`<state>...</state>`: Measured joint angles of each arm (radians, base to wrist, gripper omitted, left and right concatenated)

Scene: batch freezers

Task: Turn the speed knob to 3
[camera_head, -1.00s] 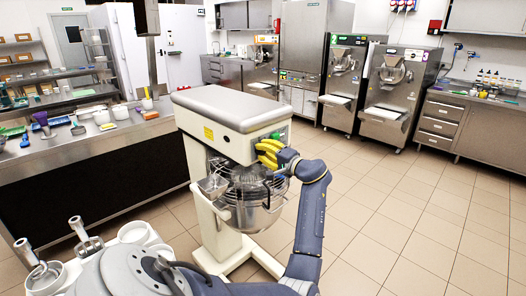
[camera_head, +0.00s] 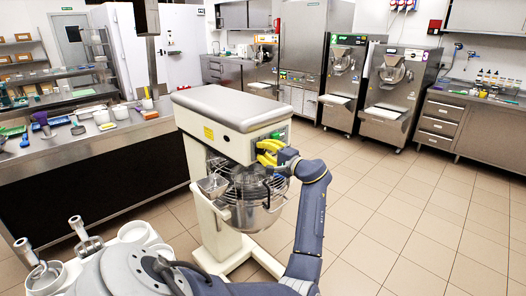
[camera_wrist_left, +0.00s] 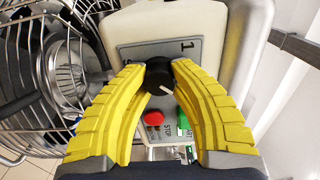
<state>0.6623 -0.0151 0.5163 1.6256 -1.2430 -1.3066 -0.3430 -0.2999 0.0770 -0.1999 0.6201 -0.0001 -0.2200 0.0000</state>
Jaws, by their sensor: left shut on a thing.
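The speed knob (camera_wrist_left: 158,78) is black and round, with a white pointer line toward the lower right in the left wrist view. It sits on a grey panel (camera_wrist_left: 136,50) marked with a 1 near the top right. Other dial numbers are hidden or too small to read. The yellow fingers of my left gripper (camera_wrist_left: 160,66) are shut on the knob, one on each side. In the head view my left gripper (camera_head: 262,152) is at the side of the mixer (camera_head: 213,115), and the knob is hidden behind it. My right gripper is out of view.
A red button (camera_wrist_left: 153,118) and a green button (camera_wrist_left: 184,122) sit below the knob, between the fingers. The wire bowl guard (camera_wrist_left: 52,70) is close to the left finger. A steel counter (camera_head: 100,140) stands left of the mixer. The floor on the right is clear.

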